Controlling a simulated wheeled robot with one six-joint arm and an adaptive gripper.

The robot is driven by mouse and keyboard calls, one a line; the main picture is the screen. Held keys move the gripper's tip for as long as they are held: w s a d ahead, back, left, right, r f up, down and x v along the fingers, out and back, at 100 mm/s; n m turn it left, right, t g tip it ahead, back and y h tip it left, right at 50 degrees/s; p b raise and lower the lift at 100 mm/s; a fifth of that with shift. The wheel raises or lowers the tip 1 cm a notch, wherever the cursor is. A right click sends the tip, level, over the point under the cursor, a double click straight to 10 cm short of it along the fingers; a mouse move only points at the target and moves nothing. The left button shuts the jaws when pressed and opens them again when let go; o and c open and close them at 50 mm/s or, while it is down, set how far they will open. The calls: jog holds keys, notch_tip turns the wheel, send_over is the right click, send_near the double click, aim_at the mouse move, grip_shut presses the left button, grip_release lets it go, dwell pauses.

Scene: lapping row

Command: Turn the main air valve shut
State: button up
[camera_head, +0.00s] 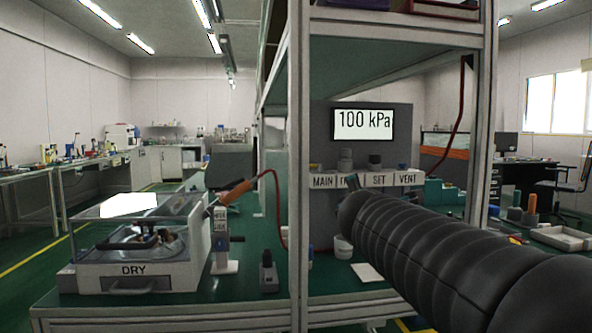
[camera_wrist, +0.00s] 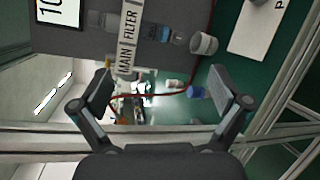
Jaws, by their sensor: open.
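The grey air panel (camera_head: 400,125) stands behind the shelf post and shows 100 kPa on its display (camera_head: 363,124). Its label strip (camera_head: 322,181) reads MAIN, a partly covered label, SET and VENT; dark knobs (camera_head: 375,161) sit above it. In the wrist view the strip (camera_wrist: 125,55) reads MAIN and FILTER, and the picture is turned sideways. I cannot make out the main valve's handle clearly in either view. My gripper (camera_wrist: 166,91) is open with nothing between its fingers, apart from the panel, near the MAIN end. My black arm covers the panel's lower right in the head view.
A shelf post (camera_head: 299,150) stands just left of the panel. A red hose (camera_head: 274,190) hangs left of it. A DRY-labelled box (camera_head: 133,277) with a clear lid stands on the green bench. A white cup (camera_head: 343,246) sits under the panel; a blue-grey part (camera_wrist: 178,38) shows beside FILTER.

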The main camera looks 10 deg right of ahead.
jog(key=shift+w+a+r+n+t+y+p, duration=0.4)
jog(key=shift+w+a+r+n+y, duration=0.6)
jog(key=shift+w+n, duration=2.45)
jog(key=shift+w+a+r+n+t+y+p, duration=0.2)
jog(key=shift+w+a+r+n+t+y, duration=0.75)
jog(key=shift+w+n, duration=2.5)
jog(key=shift+w+a+r+n+t+y+p, duration=0.25)
jog(key=shift+w+a+r+n+y, duration=0.95)
jog(key=shift+w, duration=3.65)
jog(key=shift+f+n+h, duration=0.3)
jog(key=shift+n+h, duration=0.25)
jog(key=shift+n, duration=0.25)
jog(key=c, duration=1.1)
